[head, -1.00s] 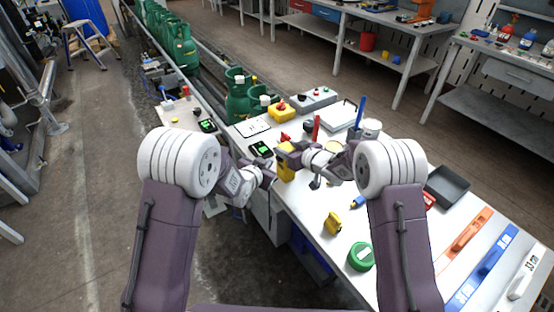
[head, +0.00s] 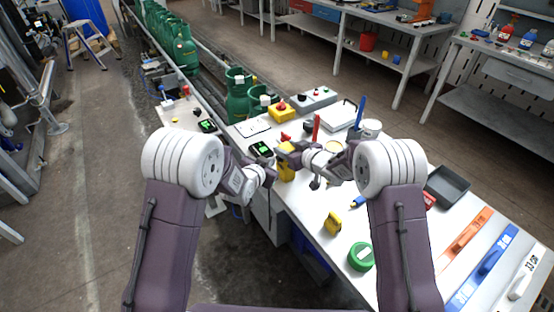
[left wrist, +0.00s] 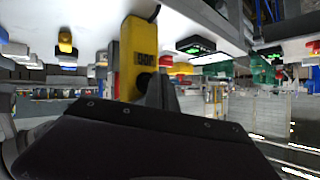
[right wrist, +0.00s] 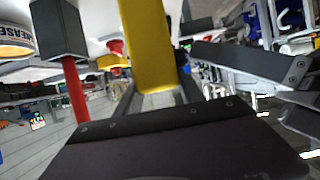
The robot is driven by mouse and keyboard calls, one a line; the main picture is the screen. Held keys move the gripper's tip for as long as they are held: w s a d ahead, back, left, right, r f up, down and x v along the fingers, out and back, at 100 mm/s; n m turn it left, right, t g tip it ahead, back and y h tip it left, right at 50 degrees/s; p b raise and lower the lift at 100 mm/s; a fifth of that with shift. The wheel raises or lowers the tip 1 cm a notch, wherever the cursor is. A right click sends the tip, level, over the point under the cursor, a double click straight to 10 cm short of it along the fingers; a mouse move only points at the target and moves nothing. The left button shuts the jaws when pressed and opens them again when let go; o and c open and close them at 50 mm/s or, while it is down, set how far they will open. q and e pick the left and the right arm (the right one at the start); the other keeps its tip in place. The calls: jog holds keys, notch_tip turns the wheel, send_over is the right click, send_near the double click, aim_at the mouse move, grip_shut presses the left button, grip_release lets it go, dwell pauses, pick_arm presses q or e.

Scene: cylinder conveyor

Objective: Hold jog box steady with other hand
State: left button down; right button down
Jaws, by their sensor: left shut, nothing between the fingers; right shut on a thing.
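The yellow body also fills the upper middle of the right wrist view (right wrist: 150,45). My left gripper (head: 272,173) is shut and empty, just left of the jog box in the head view. In the left wrist view its dark fingers (left wrist: 160,92) are close beside the box; whether they touch it I cannot tell.
The white workbench (head: 310,205) carries a yellow item (head: 332,223), a green roll (head: 361,256), a dark tray (head: 447,186) and a black device with a green screen (head: 261,149). Green gas cylinders (head: 237,95) stand on the conveyor behind. Floor at left is open.

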pick_arm(q)
jog(key=shift+w+d, duration=0.25)
jog(key=shift+d, duration=0.15)
dwell(1.7)
jog(key=shift+a, duration=0.1)
dwell(2.0)
jog(key=shift+s+a, duration=0.55)
jog(key=shift+a, duration=0.1)
jog(key=shift+s+a, duration=0.75)
jog(key=shift+a, duration=0.3)
jog(key=shift+s+a, duration=0.7)
jog(key=shift+a, duration=0.3)
pick_arm(e)
jog(key=c, duration=0.6)
grip_release()
jog(key=shift+c, duration=0.2)
